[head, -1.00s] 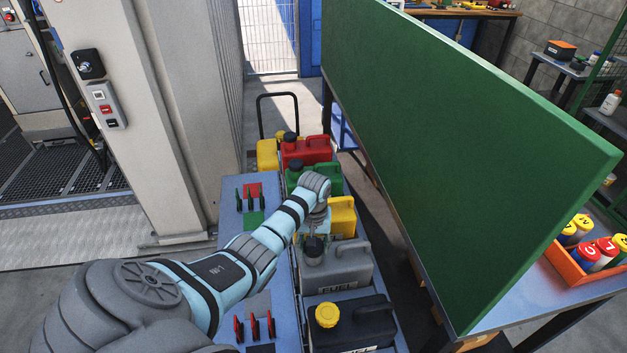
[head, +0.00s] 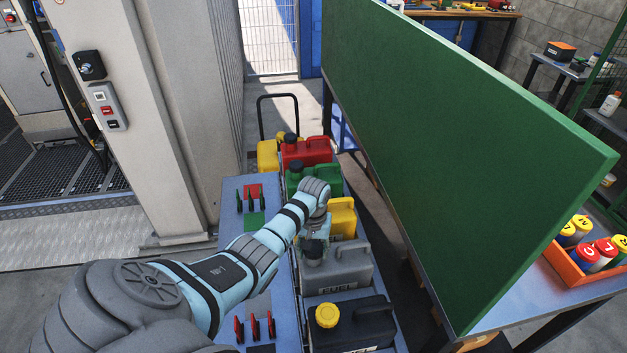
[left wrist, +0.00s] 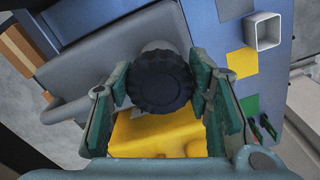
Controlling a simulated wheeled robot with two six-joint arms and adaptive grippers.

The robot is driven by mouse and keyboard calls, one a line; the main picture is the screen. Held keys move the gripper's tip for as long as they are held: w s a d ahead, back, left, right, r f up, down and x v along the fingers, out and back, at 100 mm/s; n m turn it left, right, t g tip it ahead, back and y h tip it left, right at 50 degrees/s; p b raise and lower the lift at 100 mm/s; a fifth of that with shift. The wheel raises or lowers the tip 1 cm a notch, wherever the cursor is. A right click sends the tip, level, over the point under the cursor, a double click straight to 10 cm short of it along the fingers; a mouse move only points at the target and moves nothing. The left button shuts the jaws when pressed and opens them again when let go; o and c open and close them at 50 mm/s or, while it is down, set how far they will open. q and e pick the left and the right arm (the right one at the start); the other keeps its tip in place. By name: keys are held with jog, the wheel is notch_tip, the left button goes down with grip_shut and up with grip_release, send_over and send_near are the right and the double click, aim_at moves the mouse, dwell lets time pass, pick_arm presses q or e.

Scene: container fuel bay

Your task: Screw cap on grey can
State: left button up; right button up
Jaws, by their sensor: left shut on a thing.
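The grey can (head: 345,266) stands in the cart, between a yellow can and a black can. A dark ribbed cap (head: 314,246) is at its neck, and the cap also shows from above in the left wrist view (left wrist: 160,80). My left gripper (head: 316,236) points down over the neck. In the left wrist view its green fingers (left wrist: 158,88) lie on both sides of the cap, shut on it. The grey can's body (left wrist: 108,62) is beneath. The cap hides the neck's thread, so I cannot tell how tightly it sits. My right gripper is out of view.
The black can (head: 355,325) with a yellow cap is in front; yellow (head: 342,218), green (head: 325,180) and red (head: 307,150) cans are behind. A large green panel (head: 450,150) rises on the right. Red clips (head: 255,327) stand on the cart's left ledge.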

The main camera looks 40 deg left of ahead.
pick_arm(q)
jog(key=m, duration=0.3)
jog(key=shift+s+r+p, duration=0.1)
jog(key=shift+r+p, duration=0.05)
jog(key=shift+p, duration=0.2)
jog(key=m, duration=0.6)
jog(key=shift+m+p, duration=0.4)
jog(key=shift+c, duration=0.6)
jog(key=m, duration=0.6)
jog(key=shift+f, duration=0.25)
jog(key=m, duration=0.7)
jog(key=shift+c, duration=0.4)
jog(key=m, duration=0.5)
jog(key=shift+w+m, duration=0.2)
jog(key=shift+m, duration=0.1)
jog(key=o, duration=1.5)
